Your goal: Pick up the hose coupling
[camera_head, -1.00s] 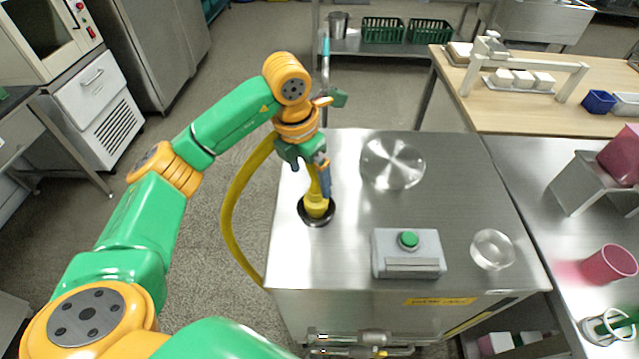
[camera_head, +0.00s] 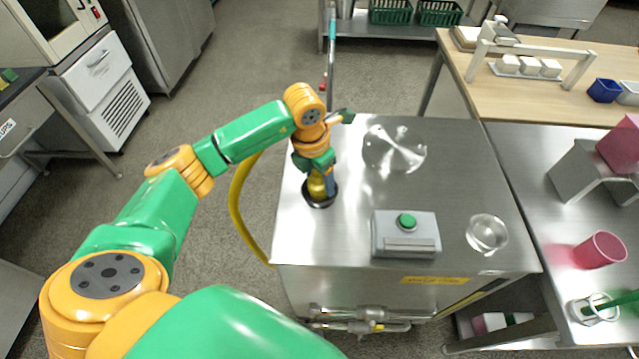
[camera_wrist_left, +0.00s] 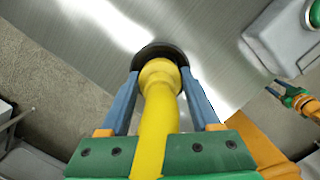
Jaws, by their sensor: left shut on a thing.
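In the left wrist view the yellow coupling (camera_wrist_left: 160,78) has a rounded end at the black ring (camera_wrist_left: 150,52). My left gripper (camera_head: 325,188) points down over it. Its blue fingers (camera_wrist_left: 158,88) lie on both sides of the coupling and are shut on it. In the head view the gripper hides part of the coupling. A small gripper-like part with blue tips, seemingly my right gripper (camera_wrist_left: 283,90), shows at the right of the wrist view.
A yellow hose (camera_head: 238,205) arcs down left of the cabinet (camera_head: 350,235). A grey box with a green button (camera_head: 407,221) and clear round dishes (camera_head: 487,233) are on the top.

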